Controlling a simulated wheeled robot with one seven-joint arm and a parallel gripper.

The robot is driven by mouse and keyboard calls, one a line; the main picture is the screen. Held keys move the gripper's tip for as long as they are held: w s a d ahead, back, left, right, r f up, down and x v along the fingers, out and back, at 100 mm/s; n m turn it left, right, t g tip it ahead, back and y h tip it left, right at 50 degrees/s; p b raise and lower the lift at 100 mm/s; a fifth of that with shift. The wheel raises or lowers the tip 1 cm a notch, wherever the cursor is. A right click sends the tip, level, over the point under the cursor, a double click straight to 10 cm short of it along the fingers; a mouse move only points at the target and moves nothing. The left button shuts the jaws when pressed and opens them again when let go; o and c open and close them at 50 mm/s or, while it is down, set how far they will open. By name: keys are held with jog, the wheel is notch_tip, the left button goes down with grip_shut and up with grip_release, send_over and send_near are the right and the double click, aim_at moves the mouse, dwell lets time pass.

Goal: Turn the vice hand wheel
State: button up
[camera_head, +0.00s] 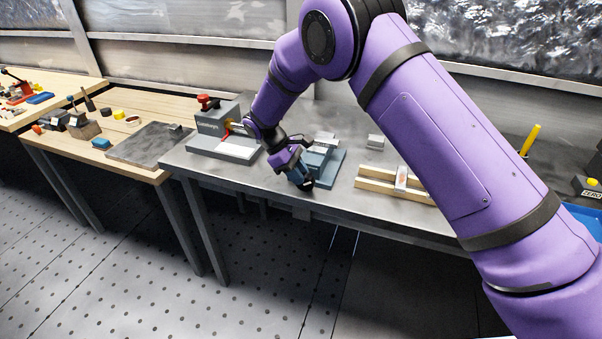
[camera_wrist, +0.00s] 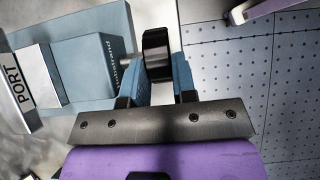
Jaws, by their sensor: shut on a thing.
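The vice (camera_head: 329,158) is a blue-grey block on the grey metal bench, partly hidden behind my arm in the head view. In the wrist view its blue body (camera_wrist: 92,66) fills the left side. The black hand wheel (camera_wrist: 156,50) stands on a short shaft at the vice's end, beyond the bench's front edge. My gripper (camera_wrist: 159,76) is shut on the hand wheel, with one blue finger on each side of its rim. In the head view my gripper (camera_head: 301,178) points down at the bench's front edge, and the wheel is hard to make out there.
A grey fixture with a red knob (camera_head: 207,102) stands left of my gripper. Wooden rails (camera_head: 377,186) with a small block lie to the right. A label reading PORT (camera_wrist: 22,84) shows beside the vice. The perforated floor (camera_head: 110,250) in front is clear.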

jog(key=shift+w+a+f+g+h, duration=0.1)
jog(key=shift+a+g+h, duration=0.1)
jog(key=shift+h, duration=0.25)
jog(key=shift+a+f+g+h, duration=0.1)
jog(key=shift+g+h, duration=0.1)
jog(key=shift+h, duration=0.25)
jog(key=o, duration=0.9)
jog(key=v, duration=1)
jog(key=shift+w+a+r, duration=0.1)
jog(key=shift+a+r, duration=0.05)
jog(key=shift+a, duration=0.15)
